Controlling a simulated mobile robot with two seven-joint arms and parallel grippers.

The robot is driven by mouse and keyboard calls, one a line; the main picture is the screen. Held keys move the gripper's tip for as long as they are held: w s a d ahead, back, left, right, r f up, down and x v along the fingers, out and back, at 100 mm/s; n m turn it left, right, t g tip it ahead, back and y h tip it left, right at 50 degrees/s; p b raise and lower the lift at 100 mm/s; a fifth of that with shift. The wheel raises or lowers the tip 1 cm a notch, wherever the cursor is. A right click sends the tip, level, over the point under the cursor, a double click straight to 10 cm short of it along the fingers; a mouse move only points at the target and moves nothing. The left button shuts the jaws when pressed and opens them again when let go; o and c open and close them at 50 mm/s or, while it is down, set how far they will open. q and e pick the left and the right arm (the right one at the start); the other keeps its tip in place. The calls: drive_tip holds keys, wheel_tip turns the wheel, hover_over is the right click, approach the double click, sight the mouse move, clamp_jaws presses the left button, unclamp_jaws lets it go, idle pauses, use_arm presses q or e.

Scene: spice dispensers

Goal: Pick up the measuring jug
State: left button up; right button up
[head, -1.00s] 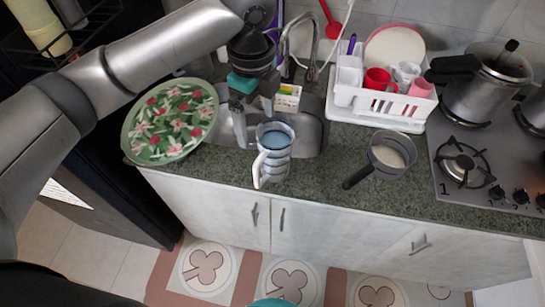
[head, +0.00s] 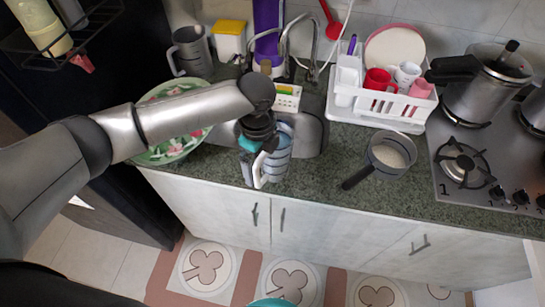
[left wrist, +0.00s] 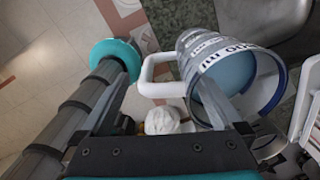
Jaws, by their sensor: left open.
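The measuring jug (head: 280,148) is clear with printed markings, a blue inside and a white handle. It stands upright at the counter's front edge, by the sink. In the left wrist view the jug (left wrist: 222,58) is on the right, its handle pointing left. My left gripper (head: 255,172) is open at the handle side of the jug and partly hides it in the head view. In the left wrist view the handle shows between the fingers of the left gripper (left wrist: 160,78). The right finger overlaps the jug's mouth; I cannot tell whether it touches. My right gripper is not in view.
A green floral plate (head: 160,152) lies left of the sink, partly behind my arm. A grey jug (head: 190,52) stands behind it. A saucepan (head: 390,155) is to the right, below a white dish rack (head: 378,112). A tap (head: 285,45) rises behind the sink.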

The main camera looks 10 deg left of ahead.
use_arm(q)
drive_tip(key=shift+f, duration=0.3)
clamp_jaws()
idle(0.6)
drive_tip(key=shift+r, duration=0.1)
